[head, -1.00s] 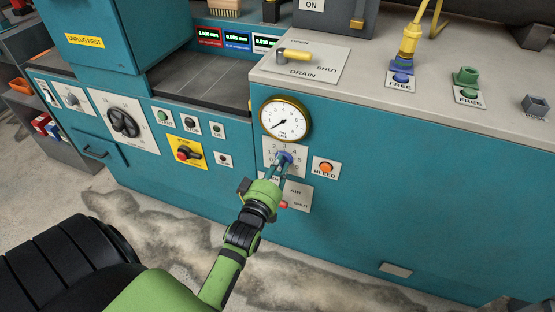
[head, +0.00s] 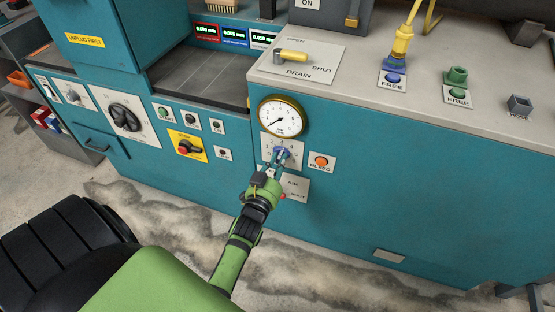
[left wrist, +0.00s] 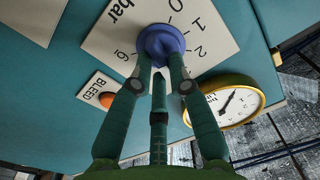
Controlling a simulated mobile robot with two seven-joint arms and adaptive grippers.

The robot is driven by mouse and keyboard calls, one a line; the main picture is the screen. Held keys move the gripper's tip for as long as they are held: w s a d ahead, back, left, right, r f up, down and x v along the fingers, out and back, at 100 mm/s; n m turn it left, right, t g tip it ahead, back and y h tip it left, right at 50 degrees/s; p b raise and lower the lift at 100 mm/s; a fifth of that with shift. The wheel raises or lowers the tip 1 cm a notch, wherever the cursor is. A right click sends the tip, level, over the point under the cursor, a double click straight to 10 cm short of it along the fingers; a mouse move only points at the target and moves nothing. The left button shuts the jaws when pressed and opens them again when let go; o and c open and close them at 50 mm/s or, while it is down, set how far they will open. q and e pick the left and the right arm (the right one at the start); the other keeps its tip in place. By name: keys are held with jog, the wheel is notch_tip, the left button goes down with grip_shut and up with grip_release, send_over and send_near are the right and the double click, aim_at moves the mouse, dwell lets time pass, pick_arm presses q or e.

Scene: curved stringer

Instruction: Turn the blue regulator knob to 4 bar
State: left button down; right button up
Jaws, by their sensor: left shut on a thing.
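The blue regulator knob (head: 283,153) sits on a white scale plate (head: 268,149) on the teal machine front. In the left wrist view the knob (left wrist: 160,42) stands between my fingertips, and the plate shows 0, 1, 2, 6 and "bar"; other marks are hidden behind the knob and fingers. My left gripper (head: 278,161) is shut on the knob from the front, with a finger on each side. The round brass-rimmed gauge (head: 281,117) is just above; its needle points to the lower left, its exact reading too small to tell. My right gripper is not in view.
The orange BLEED button (head: 321,161) is close right of the knob. The AIR plate (head: 298,187) is just below, partly behind my gripper. The yellow drain lever (head: 291,55) lies on the top surface. The machine front further right is mostly clear.

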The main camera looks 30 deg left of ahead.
pick_arm(q)
jog(key=shift+f+m, duration=0.1)
jog(key=shift+m, duration=2.1)
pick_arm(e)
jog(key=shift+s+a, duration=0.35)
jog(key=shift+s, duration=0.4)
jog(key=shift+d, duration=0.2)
